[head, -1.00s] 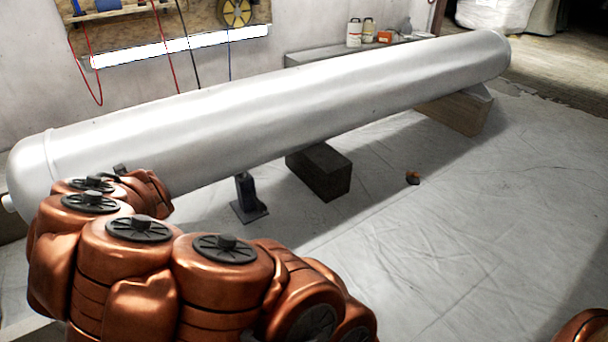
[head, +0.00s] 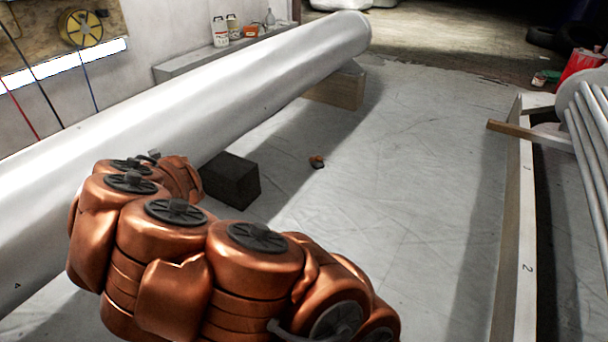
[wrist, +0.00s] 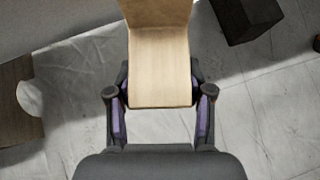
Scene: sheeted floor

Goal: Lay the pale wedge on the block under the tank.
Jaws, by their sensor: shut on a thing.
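My gripper (wrist: 160,92) is shut on the pale wedge (wrist: 160,62), a light wooden piece with a curved upper part, in the wrist view. One finger is on each side of it, and its far end runs off the top of the frame. The long silver tank (head: 190,96) crosses the left of the head view. A dark block (head: 232,181) sits on the floor by the tank's lower side, and it also shows at the upper right of the wrist view (wrist: 247,18), apart from the wedge. My gripper and the wedge are not visible in the head view.
A wooden block (head: 336,91) stands under the tank's far end. A small orange-brown lump (head: 317,162) lies on the sheet. A notched wooden piece (wrist: 18,100) is at the wrist view's left.

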